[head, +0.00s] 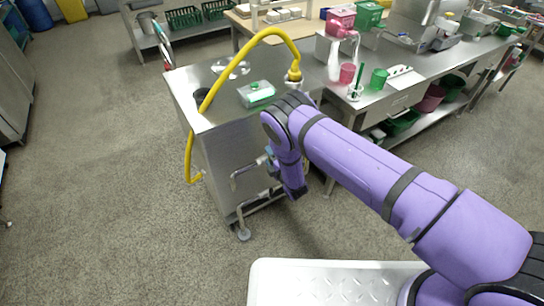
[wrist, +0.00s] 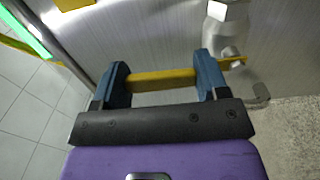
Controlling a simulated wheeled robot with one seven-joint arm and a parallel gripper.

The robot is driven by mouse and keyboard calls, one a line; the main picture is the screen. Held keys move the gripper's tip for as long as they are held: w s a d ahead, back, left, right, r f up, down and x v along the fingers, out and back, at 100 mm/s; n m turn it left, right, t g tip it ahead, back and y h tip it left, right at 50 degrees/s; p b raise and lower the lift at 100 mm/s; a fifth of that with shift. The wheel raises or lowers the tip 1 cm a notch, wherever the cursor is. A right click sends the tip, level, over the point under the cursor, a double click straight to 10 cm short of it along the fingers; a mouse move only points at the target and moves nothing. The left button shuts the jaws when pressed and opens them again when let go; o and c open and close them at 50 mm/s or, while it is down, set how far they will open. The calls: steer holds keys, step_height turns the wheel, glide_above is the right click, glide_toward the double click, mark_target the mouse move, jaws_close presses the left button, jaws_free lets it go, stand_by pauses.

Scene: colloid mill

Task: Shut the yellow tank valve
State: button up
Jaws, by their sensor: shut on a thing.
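The yellow tank valve shows in the wrist view as a flat yellow lever (wrist: 160,80) lying crosswise, with its right end at a pale metal valve body (wrist: 229,40). My gripper (wrist: 162,78) is shut on this lever, with one blue finger at each side. In the head view my gripper (head: 270,162) is low at the front right side of the steel tank cabinet (head: 215,150), near a steel outlet pipe (head: 245,174). The lever cannot be made out in the head view, where my wrist and gripper cover that spot.
A yellow hose (head: 190,150) loops over the cabinet top and hangs down its left side. A caster (head: 243,232) stands below the pipe. A steel bench (head: 415,75) with cups and crates is at the right. Open floor (head: 90,200) lies to the left.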

steer(key=shift+s+f, duration=0.1)
stand_by(0.3)
steer(key=o, duration=1.3)
steer(key=v, duration=1)
steer(key=shift+s+d, duration=0.25)
steer(key=shift+s, duration=0.1)
